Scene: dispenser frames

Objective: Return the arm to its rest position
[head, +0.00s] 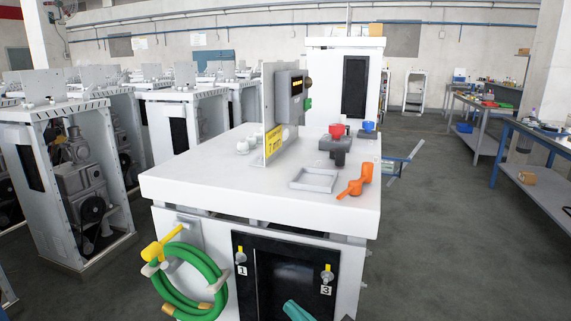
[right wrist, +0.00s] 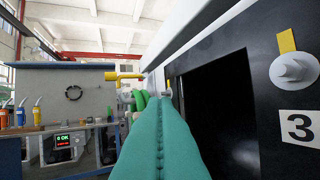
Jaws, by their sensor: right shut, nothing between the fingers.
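My right gripper (head: 297,311) shows only as teal fingers at the bottom edge of the head view, in front of the dispenser's black panel (head: 243,300). In the right wrist view the two teal fingers (right wrist: 158,104) are pressed together along a seam, with nothing between them. They point along the cabinet front, left of a dark opening (right wrist: 218,110) in the panel. I cannot tell whether they touch anything. My left gripper is in neither view.
Grey floor (head: 440,250) is open to the right, before a workbench (head: 535,170).

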